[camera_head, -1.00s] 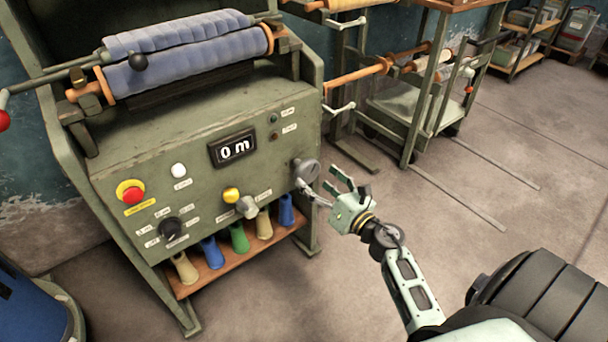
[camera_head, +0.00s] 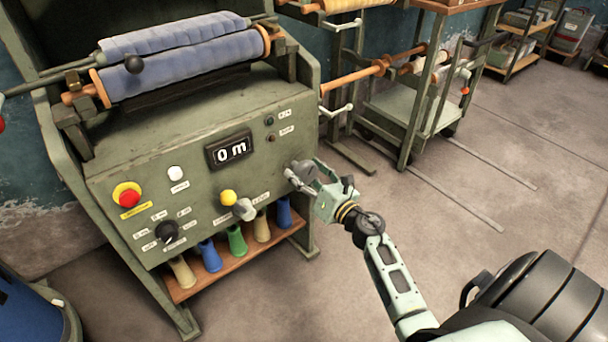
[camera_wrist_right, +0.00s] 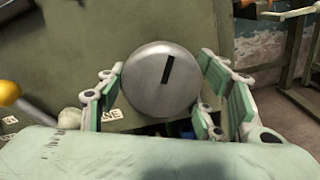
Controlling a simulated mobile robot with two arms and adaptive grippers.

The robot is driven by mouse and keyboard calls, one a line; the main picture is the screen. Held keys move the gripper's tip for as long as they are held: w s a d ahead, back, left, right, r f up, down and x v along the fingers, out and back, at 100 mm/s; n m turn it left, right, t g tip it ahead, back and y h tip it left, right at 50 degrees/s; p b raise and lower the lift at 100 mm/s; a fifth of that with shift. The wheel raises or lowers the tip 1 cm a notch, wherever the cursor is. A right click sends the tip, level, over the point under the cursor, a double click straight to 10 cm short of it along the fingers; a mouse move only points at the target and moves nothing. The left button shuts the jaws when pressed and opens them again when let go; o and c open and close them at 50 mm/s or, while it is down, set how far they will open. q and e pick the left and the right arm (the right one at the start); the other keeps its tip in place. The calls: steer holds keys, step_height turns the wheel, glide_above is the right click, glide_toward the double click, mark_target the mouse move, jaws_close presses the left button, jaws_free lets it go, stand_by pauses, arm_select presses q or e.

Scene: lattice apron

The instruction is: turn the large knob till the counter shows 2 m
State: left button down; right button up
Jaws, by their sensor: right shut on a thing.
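The large grey knob (camera_head: 304,171) is at the right end of the machine's sloped green panel. My right gripper (camera_head: 308,178) is shut on it, coming from the right. In the right wrist view the round metal knob (camera_wrist_right: 160,95) sits between the finger pads, with its dark pointer mark leaning slightly right of straight up. The pads lie along its left and right sides. The counter (camera_head: 230,150) reads 0 m in white on black. My left gripper is not in view.
A blue roll (camera_head: 190,60) lies above. Coloured cones stand on a shelf (camera_head: 240,259) below.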

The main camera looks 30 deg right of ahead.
steer(key=c, duration=0.3)
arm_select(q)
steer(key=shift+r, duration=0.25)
arm_select(e)
steer(key=shift+a+r+m, duration=0.1)
steer(key=shift+m, duration=0.2)
